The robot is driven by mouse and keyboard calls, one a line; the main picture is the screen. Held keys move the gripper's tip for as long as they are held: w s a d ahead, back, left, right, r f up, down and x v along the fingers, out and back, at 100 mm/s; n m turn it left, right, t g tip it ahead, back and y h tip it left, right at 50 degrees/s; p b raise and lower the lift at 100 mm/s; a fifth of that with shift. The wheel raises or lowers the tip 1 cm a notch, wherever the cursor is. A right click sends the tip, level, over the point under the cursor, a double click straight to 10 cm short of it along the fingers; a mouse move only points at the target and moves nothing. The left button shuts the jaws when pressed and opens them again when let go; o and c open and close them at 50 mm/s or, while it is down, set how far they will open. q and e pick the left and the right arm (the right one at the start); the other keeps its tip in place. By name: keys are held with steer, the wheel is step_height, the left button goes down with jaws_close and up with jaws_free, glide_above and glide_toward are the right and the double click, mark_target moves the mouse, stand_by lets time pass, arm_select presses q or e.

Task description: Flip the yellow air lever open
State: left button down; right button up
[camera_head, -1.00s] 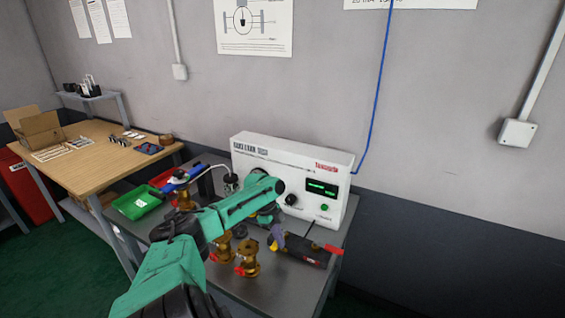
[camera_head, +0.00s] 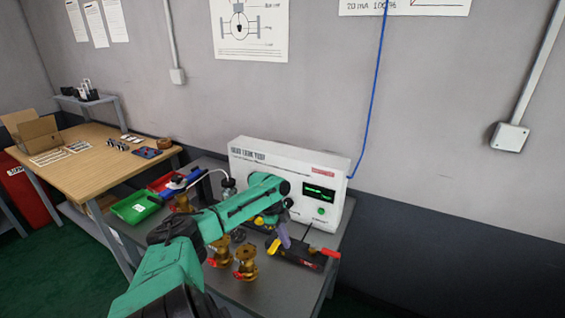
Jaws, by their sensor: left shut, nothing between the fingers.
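A small yellow lever-like part (camera_head: 273,246) shows at the left end of a dark device (camera_head: 300,256) on the grey bench. A second small yellow part (camera_head: 259,221) shows further back, just under my arm. My green left arm reaches across the bench from the lower left. My left gripper (camera_head: 284,236) appears as a small purple-grey shape pointing down beside the first yellow part. It is shut and empty. Whether it touches the yellow part is too small to tell. My arm hides part of the bench behind it. My right gripper is not in view.
A white test box (camera_head: 270,157) with a green display stands behind the device. Brass valves (camera_head: 246,262) with red handles stand in front. A red handle (camera_head: 330,253) sits at the device's right end. A green bin (camera_head: 135,207) is at left.

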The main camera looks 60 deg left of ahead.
arm_select(q)
steer(key=v, duration=0.6)
steer(key=shift+a+r+b, duration=0.2)
steer(key=shift+r+b, duration=0.05)
steer(key=shift+b, duration=0.2)
steer(key=shift+s, duration=0.1)
steer(key=shift+f, duration=0.1)
